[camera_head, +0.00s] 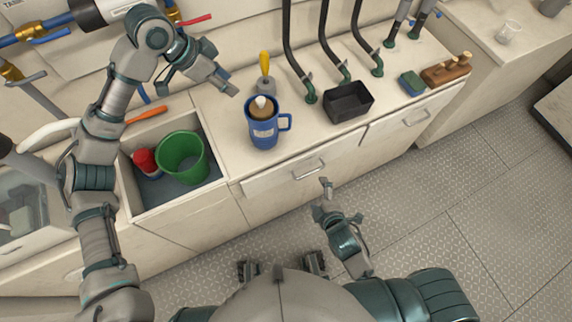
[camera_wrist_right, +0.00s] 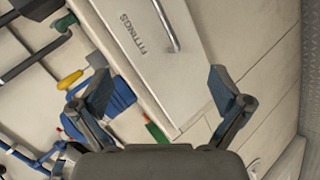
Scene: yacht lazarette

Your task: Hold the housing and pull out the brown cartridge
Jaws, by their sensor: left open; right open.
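The blue housing (camera_head: 263,133), a mug-like body with a side handle, stands upright on the counter. The brown cartridge (camera_head: 262,113) sits in its top, with a pale knob above it. My left gripper (camera_head: 226,83) is open and empty, above and to the left of the housing, apart from it. My right gripper (camera_head: 322,197) is open and empty, low in front of the drawers and away from the housing. In the right wrist view, its fingers (camera_wrist_right: 160,94) are spread and the housing (camera_wrist_right: 120,95) shows partly hidden behind one finger.
A yellow-handled tool (camera_head: 264,68) stands behind the housing. A black tray (camera_head: 348,103) and hoses lie to the right, with a sponge (camera_head: 412,83) and a brown block (camera_head: 447,70) farther right. A sunken bin at left holds a green bucket (camera_head: 182,158) and a red-topped container (camera_head: 146,161).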

